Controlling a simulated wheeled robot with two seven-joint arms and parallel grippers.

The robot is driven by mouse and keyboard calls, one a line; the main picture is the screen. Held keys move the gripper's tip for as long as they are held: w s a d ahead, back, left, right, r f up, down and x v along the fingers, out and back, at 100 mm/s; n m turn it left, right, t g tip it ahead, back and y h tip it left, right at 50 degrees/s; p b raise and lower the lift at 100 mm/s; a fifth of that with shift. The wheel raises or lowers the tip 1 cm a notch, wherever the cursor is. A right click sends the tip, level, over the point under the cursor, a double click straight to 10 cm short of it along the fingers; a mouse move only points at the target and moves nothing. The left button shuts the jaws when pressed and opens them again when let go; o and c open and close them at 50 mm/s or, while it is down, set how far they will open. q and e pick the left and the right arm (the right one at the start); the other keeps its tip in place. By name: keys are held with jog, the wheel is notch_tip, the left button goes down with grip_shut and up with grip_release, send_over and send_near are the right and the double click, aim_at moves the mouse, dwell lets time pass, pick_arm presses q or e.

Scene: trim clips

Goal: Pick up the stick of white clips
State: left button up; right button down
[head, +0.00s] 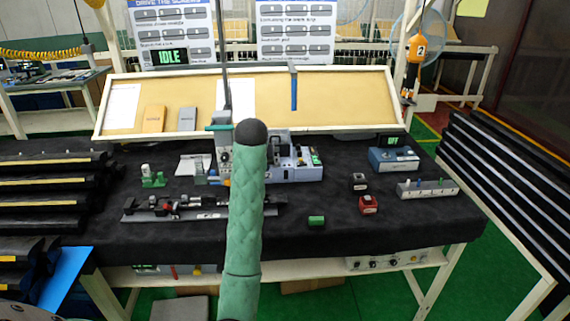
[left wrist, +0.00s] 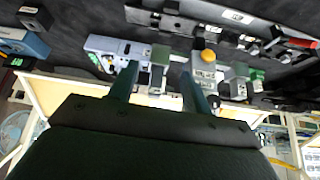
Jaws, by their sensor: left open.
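My left arm, in a green sleeve, rises through the middle of the head view and hides part of the bench; I cannot make out its gripper there. In the left wrist view my left gripper (left wrist: 160,90) is open, its two dark green fingers apart, over the small machines at the back of the bench. A grey-blue fixture (left wrist: 103,46) lies beside and beyond the fingers; it also shows in the head view (head: 305,172). I cannot pick out the stick of white clips with certainty. My right gripper is not in view.
A dark rail (head: 150,214) with small parts lies at the front left. A green block (head: 316,221), a red box (head: 368,204), a blue box (head: 394,159) and a grey peg strip (head: 427,189) stand to the right. A tilted board (head: 340,95) borders the back. Front right cloth is clear.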

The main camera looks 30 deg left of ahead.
pick_arm(q)
jog(key=shift+g, duration=0.3)
jog(key=w+a+p, duration=0.1)
jog(key=w+a, duration=0.1)
jog(key=w, duration=0.1)
jog(key=w+a+p, duration=0.2)
jog(key=w, duration=0.1)
jog(key=w+a+p, duration=0.2)
jog(key=w, duration=0.1)
jog(key=shift+f, duration=0.2)
jog(key=shift+w+a+f+p, duration=0.3)
jog(key=shift+w+f+p, duration=0.15)
jog(key=shift+p, duration=0.2)
jog(key=p+x, duration=0.1)
jog(key=x, duration=0.2)
jog(key=shift+f+p, duration=0.15)
jog(key=shift+p, duration=0.15)
jog(key=shift+w+f, duration=0.1)
jog(key=shift+f, duration=0.25)
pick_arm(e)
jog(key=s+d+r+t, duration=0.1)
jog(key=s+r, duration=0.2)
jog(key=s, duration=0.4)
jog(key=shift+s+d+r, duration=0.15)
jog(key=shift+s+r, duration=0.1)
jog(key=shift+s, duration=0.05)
pick_arm(q)
jog(key=shift+c, duration=0.2)
